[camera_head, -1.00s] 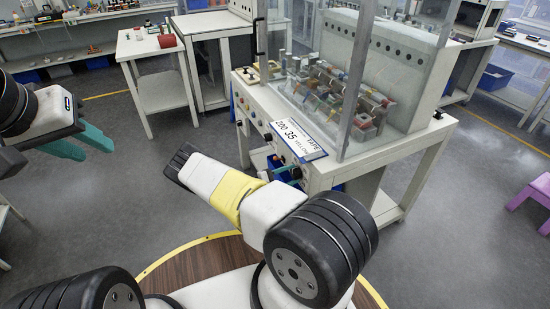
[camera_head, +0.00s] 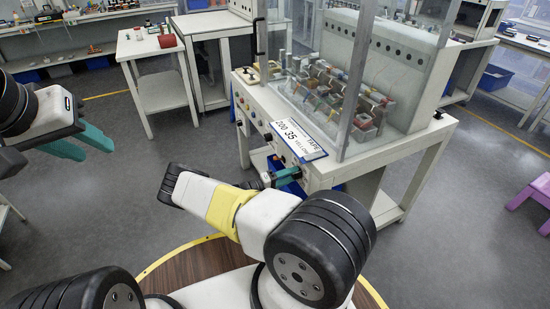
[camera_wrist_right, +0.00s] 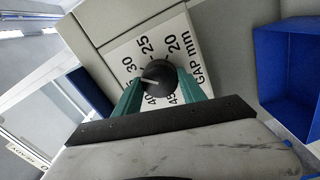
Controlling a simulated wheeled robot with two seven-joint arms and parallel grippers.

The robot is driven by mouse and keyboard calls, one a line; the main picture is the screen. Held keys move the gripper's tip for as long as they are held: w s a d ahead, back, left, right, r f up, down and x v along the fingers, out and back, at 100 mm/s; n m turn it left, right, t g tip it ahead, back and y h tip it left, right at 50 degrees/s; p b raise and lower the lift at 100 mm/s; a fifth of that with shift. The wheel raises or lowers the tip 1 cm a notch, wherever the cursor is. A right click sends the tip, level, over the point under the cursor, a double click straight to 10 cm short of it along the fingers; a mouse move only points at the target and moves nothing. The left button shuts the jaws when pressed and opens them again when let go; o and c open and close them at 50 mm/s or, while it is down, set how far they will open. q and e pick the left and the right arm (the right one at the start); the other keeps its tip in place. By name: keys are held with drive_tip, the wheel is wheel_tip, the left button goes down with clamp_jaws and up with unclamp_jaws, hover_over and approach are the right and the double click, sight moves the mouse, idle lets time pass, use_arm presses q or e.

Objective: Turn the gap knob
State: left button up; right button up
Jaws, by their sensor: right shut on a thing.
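The gap knob (camera_wrist_right: 158,74) is a round black knob on a white dial plate marked "GAP mm" in the right wrist view. Its white mark points left, toward the 30 side; the label just below 30 is hidden by a finger. My right gripper (camera_wrist_right: 160,88) has one green finger on each side of the knob and is shut on it. In the head view this gripper (camera_head: 284,177) is at the machine's front panel, and the knob is hidden there. My left gripper (camera_head: 82,143) is at the far left, its teal fingers apart and empty, away from the machine.
The white machine (camera_head: 400,150) carries a card (camera_head: 298,139) reading 200, 35, YELLOW, TAPE. Other knobs and buttons line its front. A blue bin (camera_wrist_right: 285,75) is right of the dial in the wrist view. A purple stool (camera_head: 530,195) stands far right on open floor.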

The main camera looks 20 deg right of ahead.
drive_tip(key=shift+m, duration=0.6)
drive_tip(key=shift+f, duration=0.1)
drive_tip(key=o, duration=1.4)
drive_tip(key=shift+c, duration=0.2)
drive_tip(key=a, duration=0.8)
drive_tip(key=shift+s, duration=0.25)
